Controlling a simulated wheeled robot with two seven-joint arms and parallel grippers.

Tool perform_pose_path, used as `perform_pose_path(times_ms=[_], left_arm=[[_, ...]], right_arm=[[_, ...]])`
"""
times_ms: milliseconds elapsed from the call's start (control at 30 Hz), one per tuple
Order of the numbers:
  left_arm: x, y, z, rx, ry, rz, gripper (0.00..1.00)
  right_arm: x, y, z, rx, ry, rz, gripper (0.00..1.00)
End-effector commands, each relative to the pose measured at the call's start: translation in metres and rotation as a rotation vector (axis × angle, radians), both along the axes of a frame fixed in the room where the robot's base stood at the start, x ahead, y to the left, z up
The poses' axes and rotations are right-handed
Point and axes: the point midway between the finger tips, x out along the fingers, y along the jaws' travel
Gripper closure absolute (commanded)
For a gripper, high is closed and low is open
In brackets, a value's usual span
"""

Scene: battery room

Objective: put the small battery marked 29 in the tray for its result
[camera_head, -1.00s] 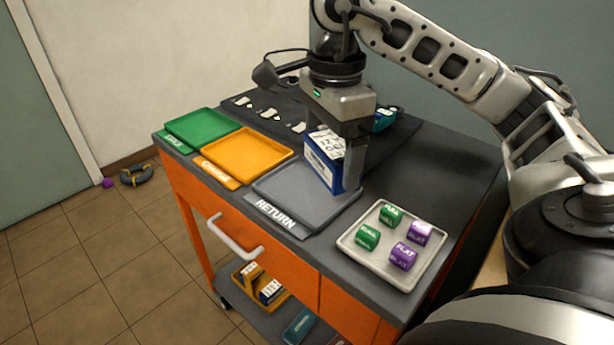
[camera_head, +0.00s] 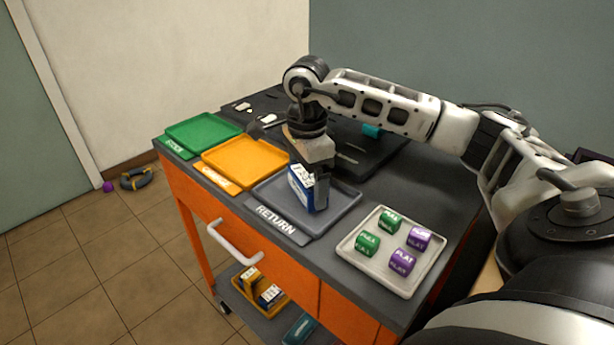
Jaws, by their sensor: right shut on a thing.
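My right gripper (camera_head: 311,187) is shut on a small blue and white battery (camera_head: 301,190), over the grey RETURN tray (camera_head: 342,207). The print on the battery is too small to read. I cannot tell whether the battery touches the tray floor. The orange tray (camera_head: 245,160) and the green tray (camera_head: 203,132) lie to the left of the grey tray, both empty. My left gripper is not in view.
A white tray (camera_head: 372,275) with green blocks and purple FLAT blocks stands at the front right. A dark mat (camera_head: 375,150) with small items lies at the back. A lower shelf holds an orange bin (camera_head: 283,302) with batteries.

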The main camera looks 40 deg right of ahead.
Motion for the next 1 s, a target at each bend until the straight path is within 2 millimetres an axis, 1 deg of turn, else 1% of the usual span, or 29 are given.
perform_pose_path(times_ms=[233, 367, 400, 433, 633, 733, 767, 867, 1000], left_arm=[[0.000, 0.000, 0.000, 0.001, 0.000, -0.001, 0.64], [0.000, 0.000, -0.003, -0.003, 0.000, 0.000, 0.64], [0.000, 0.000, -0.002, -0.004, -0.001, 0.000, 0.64], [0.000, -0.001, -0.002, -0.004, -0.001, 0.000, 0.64], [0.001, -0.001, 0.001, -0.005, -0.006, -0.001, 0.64], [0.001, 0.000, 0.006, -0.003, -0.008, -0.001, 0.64], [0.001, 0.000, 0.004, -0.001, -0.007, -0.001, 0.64], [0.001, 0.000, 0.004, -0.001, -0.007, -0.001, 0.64], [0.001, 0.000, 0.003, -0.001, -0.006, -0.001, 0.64]], right_arm=[[0.001, 0.000, 0.001, 0.001, -0.004, -0.001, 0.60], [0.001, 0.000, -0.004, 0.001, -0.004, -0.001, 0.60], [0.000, 0.000, -0.004, 0.001, -0.001, -0.001, 0.04], [0.000, 0.000, -0.003, 0.001, -0.001, -0.001, 0.00], [0.000, 0.000, -0.003, 0.001, -0.001, -0.001, 0.00], [0.000, 0.000, 0.003, 0.000, -0.002, -0.001, 0.00], [0.001, 0.000, 0.004, 0.001, -0.003, -0.001, 0.00], [0.001, 0.000, 0.019, 0.001, -0.006, -0.001, 0.00], [0.001, 0.000, 0.049, 0.002, -0.008, -0.001, 0.00]])
